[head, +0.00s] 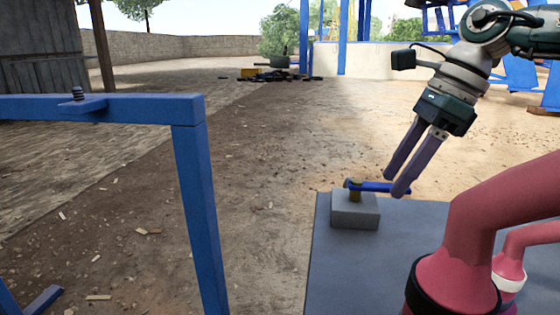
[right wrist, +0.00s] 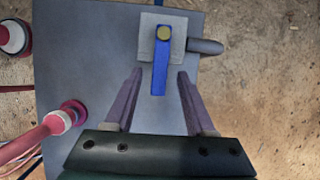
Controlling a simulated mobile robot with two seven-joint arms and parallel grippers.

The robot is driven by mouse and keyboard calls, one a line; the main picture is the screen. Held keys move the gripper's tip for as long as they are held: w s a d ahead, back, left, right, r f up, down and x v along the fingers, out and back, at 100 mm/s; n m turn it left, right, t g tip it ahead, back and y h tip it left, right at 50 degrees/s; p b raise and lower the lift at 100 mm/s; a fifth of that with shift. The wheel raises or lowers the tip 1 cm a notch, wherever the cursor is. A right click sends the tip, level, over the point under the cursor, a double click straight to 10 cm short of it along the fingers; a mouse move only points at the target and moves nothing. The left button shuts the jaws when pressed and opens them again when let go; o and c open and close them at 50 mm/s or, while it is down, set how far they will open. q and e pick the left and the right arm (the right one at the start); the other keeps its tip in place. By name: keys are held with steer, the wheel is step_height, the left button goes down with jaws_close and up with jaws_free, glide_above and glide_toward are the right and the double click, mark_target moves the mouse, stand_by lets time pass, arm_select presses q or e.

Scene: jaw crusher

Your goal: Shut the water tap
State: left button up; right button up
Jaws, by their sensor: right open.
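The water tap has a brass stem (head: 355,190) on a pale grey block (head: 352,214) and a blue lever handle (head: 372,187). In the head view the lever points right, toward my right gripper (head: 395,186). In the right wrist view the blue lever (right wrist: 160,75) points from the round brass top (right wrist: 164,33) back toward the gripper. My right gripper (right wrist: 160,72) is open, with one purple finger on each side of the lever's free end. Gaps show between the lever and both fingers. My left gripper is not in view.
The block stands on a grey slab (head: 330,270). Thick pink pipes (head: 500,205) rise at the lower right of the head view. A grey stub (right wrist: 206,46) sticks out beside the block. A blue frame (head: 195,190) stands on the left, with open dirt ground beyond.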

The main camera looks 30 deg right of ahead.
steer(key=p+v, duration=0.3)
steer(key=v, duration=0.7)
steer(key=shift+f, duration=0.1)
